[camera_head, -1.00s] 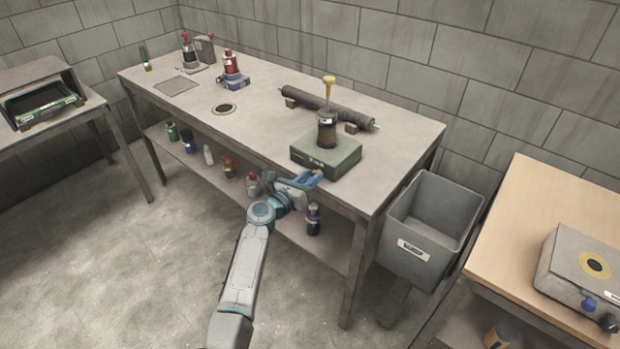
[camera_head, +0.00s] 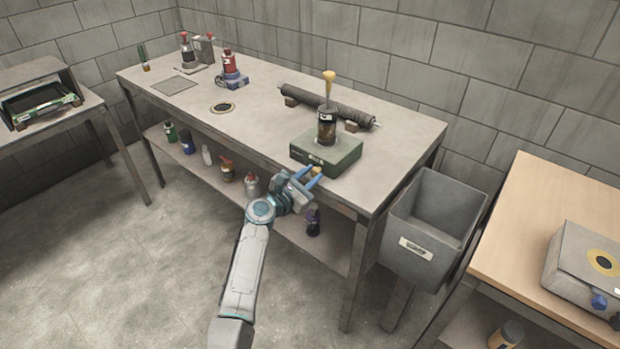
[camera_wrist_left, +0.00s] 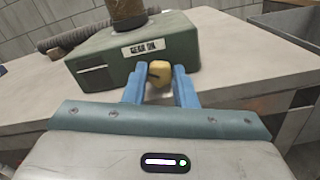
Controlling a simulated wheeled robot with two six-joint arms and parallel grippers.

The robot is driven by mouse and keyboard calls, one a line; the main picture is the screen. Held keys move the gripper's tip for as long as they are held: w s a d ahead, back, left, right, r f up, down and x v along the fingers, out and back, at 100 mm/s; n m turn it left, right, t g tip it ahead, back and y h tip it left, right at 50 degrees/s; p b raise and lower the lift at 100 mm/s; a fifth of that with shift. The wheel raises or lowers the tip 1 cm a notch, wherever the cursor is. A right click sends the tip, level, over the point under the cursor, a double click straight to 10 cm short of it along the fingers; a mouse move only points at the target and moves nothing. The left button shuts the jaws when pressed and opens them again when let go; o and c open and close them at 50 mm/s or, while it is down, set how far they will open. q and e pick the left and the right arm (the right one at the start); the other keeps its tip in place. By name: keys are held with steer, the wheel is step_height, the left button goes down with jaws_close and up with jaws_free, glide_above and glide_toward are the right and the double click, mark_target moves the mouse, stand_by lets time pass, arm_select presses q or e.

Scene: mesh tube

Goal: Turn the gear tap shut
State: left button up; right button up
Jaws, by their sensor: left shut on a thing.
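The gear tap is a small yellow knob (camera_wrist_left: 160,70) low on the front of a green box (camera_head: 345,155), which stands at the table's front edge. A label on the box (camera_wrist_left: 144,48) seems to start with GEAR. In the wrist view the knob sits between the two blue fingertips of my left gripper (camera_wrist_left: 159,82), which is shut on it. A dark notch shows on the knob's left side. In the head view the knob (camera_head: 317,171) is small between the fingers of my left gripper (camera_head: 309,178). My right gripper is not in view.
A brown jar with a yellow-topped stem (camera_head: 327,125) stands on the green box. A dark mesh tube (camera_head: 320,102) lies behind it on blocks. A grey bin (camera_head: 430,225) hangs at the table's right end. Bottles stand on the lower shelf. The table's middle is mostly clear.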

arm_select(q)
steer(key=shift+m, duration=0.3)
steer(key=o, duration=1)
steer(key=v, duration=1)
steer(key=shift+s+a, duration=0.2)
steer(key=shift+s, duration=0.15)
